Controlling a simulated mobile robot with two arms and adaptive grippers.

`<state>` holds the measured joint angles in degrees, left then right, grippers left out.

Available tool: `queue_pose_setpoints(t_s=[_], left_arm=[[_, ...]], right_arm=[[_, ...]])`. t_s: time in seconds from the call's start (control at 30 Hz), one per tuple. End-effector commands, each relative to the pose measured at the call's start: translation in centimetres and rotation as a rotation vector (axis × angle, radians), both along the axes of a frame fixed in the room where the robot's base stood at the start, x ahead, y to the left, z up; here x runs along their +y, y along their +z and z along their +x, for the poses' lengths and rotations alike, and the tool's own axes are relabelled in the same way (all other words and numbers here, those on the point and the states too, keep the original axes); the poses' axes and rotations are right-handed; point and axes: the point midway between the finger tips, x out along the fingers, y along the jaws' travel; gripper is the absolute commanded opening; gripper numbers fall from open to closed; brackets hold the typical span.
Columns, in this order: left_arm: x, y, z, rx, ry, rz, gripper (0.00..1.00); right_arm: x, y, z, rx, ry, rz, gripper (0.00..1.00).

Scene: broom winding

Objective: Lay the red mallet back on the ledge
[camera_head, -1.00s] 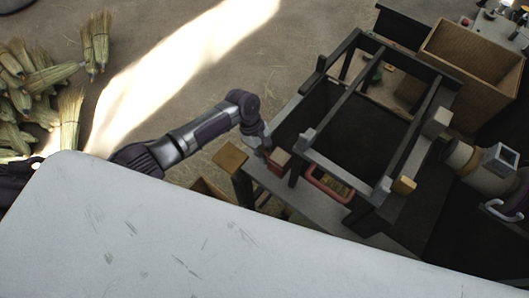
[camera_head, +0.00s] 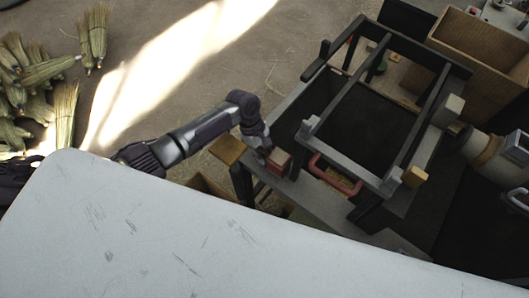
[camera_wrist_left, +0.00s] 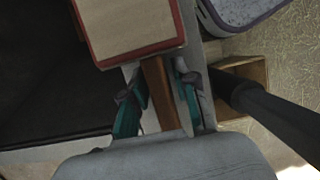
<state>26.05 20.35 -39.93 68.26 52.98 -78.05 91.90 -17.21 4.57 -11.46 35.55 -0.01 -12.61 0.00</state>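The red mallet has a block head with a pale face and red rim (camera_wrist_left: 130,25) and a brown wooden handle (camera_wrist_left: 160,92). In the head view its head (camera_head: 279,162) is over the front left end of the grey ledge (camera_head: 318,200). My left gripper (camera_head: 265,148) is at the mallet, behind its head. In the left wrist view the teal-padded fingers (camera_wrist_left: 159,95) stand on both sides of the handle, with a narrow gap showing. Whether the mallet rests fully on the ledge is hard to tell. My right gripper is out of view.
A dark frame with rails (camera_head: 385,110) stands just right of the mallet. A wooden box (camera_head: 480,60) is at the back right. Brooms (camera_head: 30,85) lie at the left. A pale panel (camera_head: 200,245) fills the foreground.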

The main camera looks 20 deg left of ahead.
Motion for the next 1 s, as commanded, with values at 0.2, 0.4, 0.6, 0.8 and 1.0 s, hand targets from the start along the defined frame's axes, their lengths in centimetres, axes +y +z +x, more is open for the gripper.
queue_pose_setpoints(t_s=[0.2,0.4,0.6,0.8,1.0], left_arm=[[0.0,0.0,0.0,0.0,0.0,0.0,0.46],[0.1,0.2,0.0,0.001,0.0,0.001,0.46],[1.1,2.9,0.5,-0.004,0.0,0.001,0.46],[2.5,7.0,1.0,-0.003,-0.001,0.001,0.46],[3.5,10.1,1.4,-0.002,0.0,0.0,0.46]], right_arm=[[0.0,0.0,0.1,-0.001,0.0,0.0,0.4],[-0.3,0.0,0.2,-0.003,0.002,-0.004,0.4],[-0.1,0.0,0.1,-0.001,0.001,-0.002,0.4],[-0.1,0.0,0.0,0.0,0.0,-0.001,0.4],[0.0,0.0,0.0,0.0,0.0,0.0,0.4]])
